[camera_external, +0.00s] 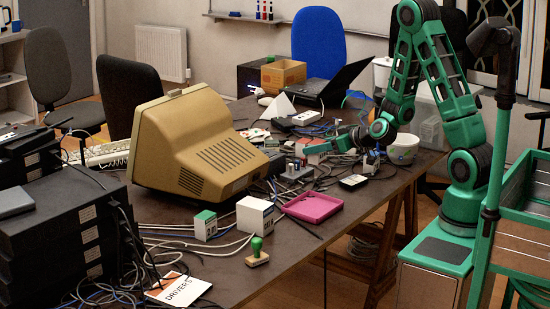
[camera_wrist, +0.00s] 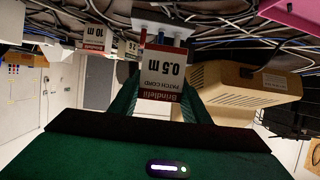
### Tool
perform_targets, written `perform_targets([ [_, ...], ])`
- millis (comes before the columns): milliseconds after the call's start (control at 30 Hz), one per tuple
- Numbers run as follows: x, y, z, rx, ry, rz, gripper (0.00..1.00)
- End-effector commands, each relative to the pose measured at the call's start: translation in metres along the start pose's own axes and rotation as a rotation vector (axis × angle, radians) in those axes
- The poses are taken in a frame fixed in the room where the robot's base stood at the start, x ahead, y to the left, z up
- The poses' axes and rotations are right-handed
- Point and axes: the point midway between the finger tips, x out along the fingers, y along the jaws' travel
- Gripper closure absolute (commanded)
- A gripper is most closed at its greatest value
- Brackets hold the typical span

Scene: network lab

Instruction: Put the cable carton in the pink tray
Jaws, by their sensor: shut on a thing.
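The cable carton (camera_wrist: 163,76) is a small white box with a dark red band, marked "Brindlefil patch cord 0.5 m". In the wrist view it sits between the two green fingers of my gripper (camera_wrist: 155,92), which is shut on it. In the external view my gripper (camera_external: 325,147) is behind the pink tray, among small devices. The carton is small and partly hidden there. The pink tray (camera_external: 312,207) lies flat and empty near the table's front right edge; its corner also shows at the upper right of the wrist view (camera_wrist: 294,14).
A beige monitor (camera_external: 190,145) stands left of the tray. Cables and small devices crowd the table behind the tray. A white bowl (camera_external: 403,149) stands at the right edge.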

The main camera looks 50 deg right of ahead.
Motion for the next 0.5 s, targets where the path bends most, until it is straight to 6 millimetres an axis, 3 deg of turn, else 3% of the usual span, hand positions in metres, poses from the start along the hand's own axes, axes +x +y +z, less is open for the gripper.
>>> perform_targets([
  [267, 0.000, -0.056, 0.027, -0.070, -0.004, -0.197, 0.82],
  [500, -0.024, -0.147, 0.044, -0.225, 0.004, -0.551, 0.82],
])
